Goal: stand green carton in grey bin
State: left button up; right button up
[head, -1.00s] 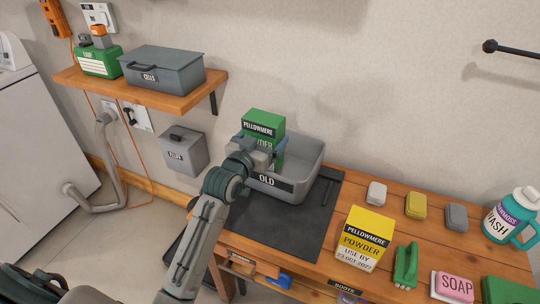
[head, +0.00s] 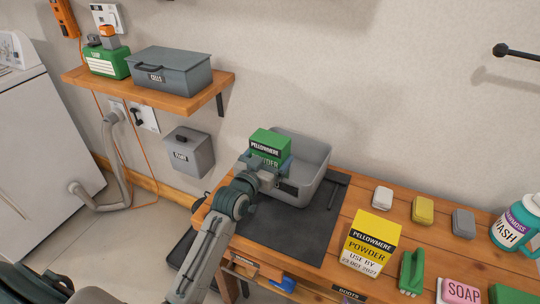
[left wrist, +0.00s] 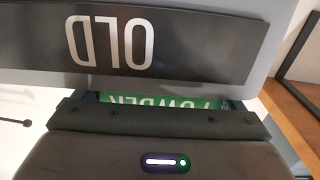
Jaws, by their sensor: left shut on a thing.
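The green carton (head: 268,143), labelled PELLOWMERE, is upright at the left part of the grey bin (head: 312,170). Its lower part is hidden behind my gripper and the bin wall, so I cannot tell whether it touches the bin floor. My left gripper (head: 268,168) is shut on the carton. In the left wrist view, a strip of the green carton (left wrist: 155,99) shows beyond the gripper, and the bin's OLD label (left wrist: 150,45) is close in front. My right gripper is not in view.
The bin stands on a dark mat (head: 285,228) on the wooden bench. A yellow powder carton (head: 371,243), a green brush (head: 411,270), several small blocks and a teal-and-white jug (head: 516,225) stand to the right. A wooden shelf (head: 170,95) holds boxes at the upper left.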

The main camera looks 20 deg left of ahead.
pick_arm(q)
jog(key=shift+f, duration=0.3)
jog(key=o, duration=1)
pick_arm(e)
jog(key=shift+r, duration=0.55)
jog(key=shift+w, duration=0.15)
pick_arm(q)
jog(key=shift+r, duration=0.35)
jog(key=shift+r+p, duration=0.3)
jog(key=shift+r, duration=0.15)
jog(key=s+a+b, duration=0.1)
jog(key=s, duration=1.1)
jog(key=shift+f, duration=0.2)
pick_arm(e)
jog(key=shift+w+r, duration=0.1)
pick_arm(q)
jog(key=shift+a, duration=0.1)
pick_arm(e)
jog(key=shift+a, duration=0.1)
